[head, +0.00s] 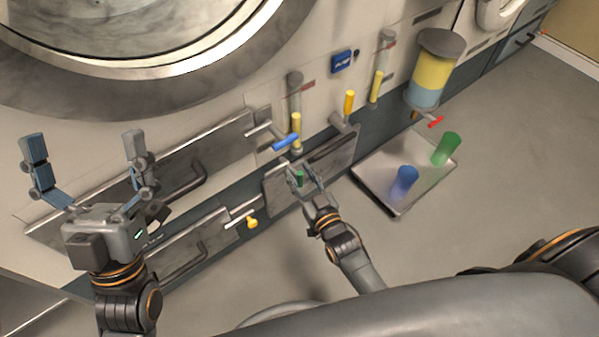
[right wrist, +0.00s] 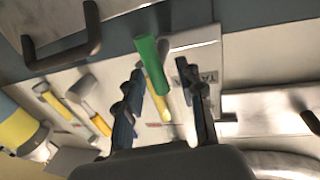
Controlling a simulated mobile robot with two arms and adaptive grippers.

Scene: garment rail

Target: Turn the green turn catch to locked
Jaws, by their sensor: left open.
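The green turn catch (head: 299,178) is on the lower front panel of the machine, partly hidden by my right gripper in the head view. In the right wrist view the green handle (right wrist: 152,65) is a tilted bar between the two fingers. My right gripper (head: 305,172) is open around it; the handle lies close to the left finger (right wrist: 130,100), with a clear gap to the right finger (right wrist: 197,100). I cannot tell if it touches. My left gripper (head: 83,138) is wide open and empty at the left, in front of the machine.
A blue handle (head: 285,142), a yellow knob (head: 252,223) and yellow levers (head: 349,102) are nearby on the machine. A metal tray (head: 377,191) with a blue cup (head: 404,181) and a green cup (head: 447,149) lies on the floor to the right.

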